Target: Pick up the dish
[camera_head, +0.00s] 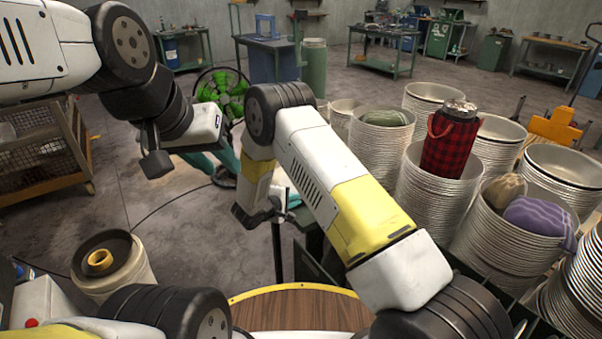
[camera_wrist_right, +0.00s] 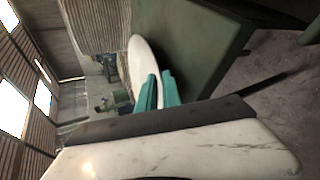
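The dish (camera_wrist_right: 141,50) is a smooth white disc, seen at a slant in the right wrist view. Its near edge lies between the teal fingers of my right gripper (camera_wrist_right: 160,88). The gap between these fingers is narrow and white fills it, so the gripper appears shut on the dish's rim. In the head view my right forearm hides most of that gripper and the dish. My left gripper (camera_head: 212,160) has teal fingers over the floor at the centre left, away from the dish; its fingers are partly hidden and their opening is unclear.
A dark green box-like surface (camera_wrist_right: 195,45) is right beside the dish in the wrist view. In the head view, stacks of metal bowls (camera_head: 432,190) crowd the right, some with cloth bundles. A round wooden top (camera_head: 300,312) is at the bottom. A wire cart (camera_head: 42,150) stands left.

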